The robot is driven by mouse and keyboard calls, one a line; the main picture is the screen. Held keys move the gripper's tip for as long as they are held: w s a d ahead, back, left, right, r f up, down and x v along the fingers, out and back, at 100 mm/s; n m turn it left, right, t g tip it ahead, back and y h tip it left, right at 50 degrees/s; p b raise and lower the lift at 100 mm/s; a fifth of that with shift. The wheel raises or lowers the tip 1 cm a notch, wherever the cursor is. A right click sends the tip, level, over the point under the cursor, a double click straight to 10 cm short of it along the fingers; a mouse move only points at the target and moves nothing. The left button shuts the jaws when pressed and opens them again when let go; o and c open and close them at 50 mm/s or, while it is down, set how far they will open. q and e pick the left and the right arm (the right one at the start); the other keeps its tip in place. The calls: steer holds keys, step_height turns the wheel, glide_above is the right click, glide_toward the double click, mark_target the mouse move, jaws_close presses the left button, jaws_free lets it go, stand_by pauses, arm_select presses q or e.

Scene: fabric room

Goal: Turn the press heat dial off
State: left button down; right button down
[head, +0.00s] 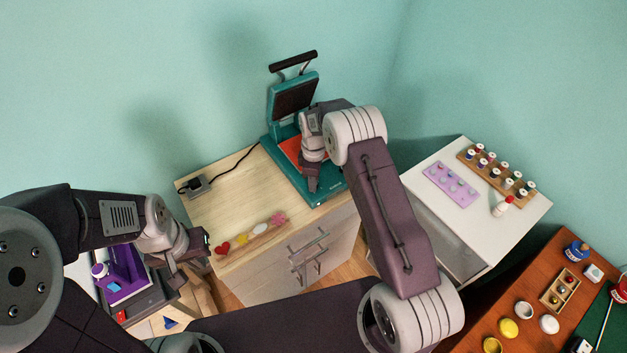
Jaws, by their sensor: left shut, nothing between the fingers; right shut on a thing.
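The teal heat press (292,85) stands on the wooden-topped cabinet with its upper plate raised and its black handle up. A red-orange piece (288,149) lies on its lower bed. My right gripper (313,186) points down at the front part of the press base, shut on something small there. The heat dial is hidden behind the fingers, and its setting cannot be read. My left gripper (207,240) is shut and empty, left of the cabinet and well apart from the press.
The cabinet top (222,208) holds a power socket (195,186) with the press cord and a strip of colored shapes (250,235). A white table (425,168) with bottles is at the right. A purple machine (124,275) is at the lower left.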

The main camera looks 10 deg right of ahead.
steer(key=c, duration=1.1)
jaws_free()
steer(key=shift+r, duration=0.1)
step_height(320, 180, up, 9)
steer(key=shift+f+b, duration=0.1)
steer(key=shift+b, duration=0.4)
